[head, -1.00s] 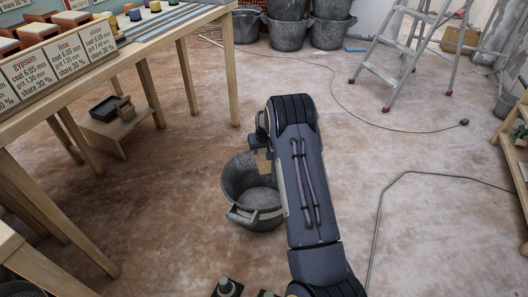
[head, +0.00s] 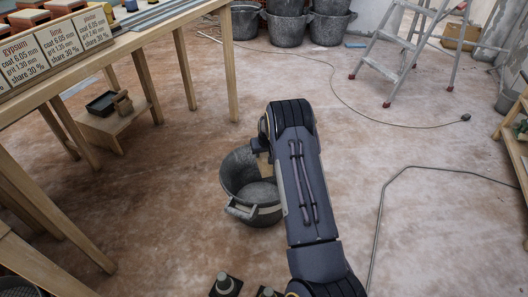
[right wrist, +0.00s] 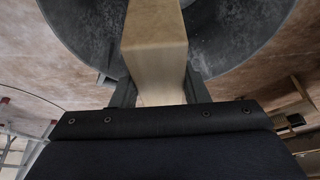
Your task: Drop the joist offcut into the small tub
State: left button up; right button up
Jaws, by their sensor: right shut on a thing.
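The joist offcut is a pale wooden block (right wrist: 155,35) filling the middle of the right wrist view, between the fingers of my right gripper (right wrist: 158,88), which is shut on it. In the head view, my right gripper (head: 263,146) hangs over the back right part of the small tub, mostly hidden by my own forearm. The small tub (head: 238,185) is a dark grey round bucket with a handle, upright on the floor. Its curved wall (right wrist: 235,35) surrounds the offcut's outline in the right wrist view. My left gripper is not in view.
A wooden table (head: 145,38) with labelled cards stands at the left, with a low wooden stool (head: 112,125) beneath. Several grey buckets (head: 285,28) and a stepladder (head: 410,50) stand at the back.

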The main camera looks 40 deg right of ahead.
jog(key=o, duration=1.2)
jog(key=p+v, duration=0.2)
jog(key=v, duration=0.5)
jog(key=shift+p, duration=0.4)
jog(key=shift+s+r, duration=0.2)
jog(key=shift+r, duration=0.2)
